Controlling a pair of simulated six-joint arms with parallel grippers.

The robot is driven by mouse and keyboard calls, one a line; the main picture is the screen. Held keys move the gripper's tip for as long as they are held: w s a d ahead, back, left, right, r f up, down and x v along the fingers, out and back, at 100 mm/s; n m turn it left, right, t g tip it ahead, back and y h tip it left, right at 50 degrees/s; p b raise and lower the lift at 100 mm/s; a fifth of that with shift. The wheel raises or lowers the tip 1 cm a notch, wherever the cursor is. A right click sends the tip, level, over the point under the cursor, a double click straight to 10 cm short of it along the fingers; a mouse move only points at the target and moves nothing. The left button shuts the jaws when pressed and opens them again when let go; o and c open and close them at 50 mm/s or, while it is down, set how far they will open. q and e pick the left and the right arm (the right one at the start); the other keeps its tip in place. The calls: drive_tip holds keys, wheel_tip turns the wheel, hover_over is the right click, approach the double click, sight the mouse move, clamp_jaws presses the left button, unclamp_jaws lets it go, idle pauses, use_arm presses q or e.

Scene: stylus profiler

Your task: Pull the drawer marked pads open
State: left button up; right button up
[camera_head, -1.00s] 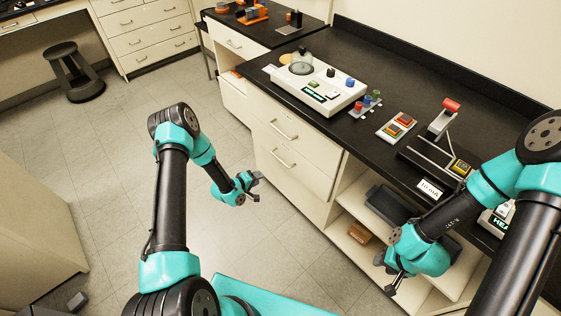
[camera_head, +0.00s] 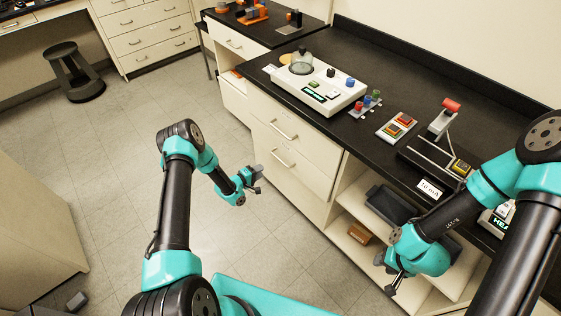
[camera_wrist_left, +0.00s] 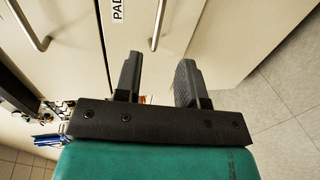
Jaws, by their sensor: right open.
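The drawer front marked "PAD", its label cut off by the frame edge, shows in the left wrist view (camera_wrist_left: 180,25) with a bar handle (camera_wrist_left: 158,25). It appears to be the lower drawer (camera_head: 308,186) of the counter cabinet in the head view, and it looks shut. My left gripper (camera_head: 257,178) is open and empty in front of this drawer, apart from the handle. In the left wrist view its fingers (camera_wrist_left: 159,65) point toward the handle, which lies beyond the gap between them. My right gripper (camera_head: 385,276) is open near the shelves.
An upper drawer (camera_head: 275,118) with its own handle (camera_wrist_left: 38,30) sits above. To its right are open shelves with a dark tray (camera_head: 388,203) and a brown box (camera_head: 359,234). A white instrument (camera_head: 315,92) stands on the counter.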

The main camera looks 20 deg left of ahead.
sight(281, 160)
use_arm(q)
drive_tip(key=x, duration=1.4)
drive_tip(key=shift+d, duration=0.1)
clamp_jaws()
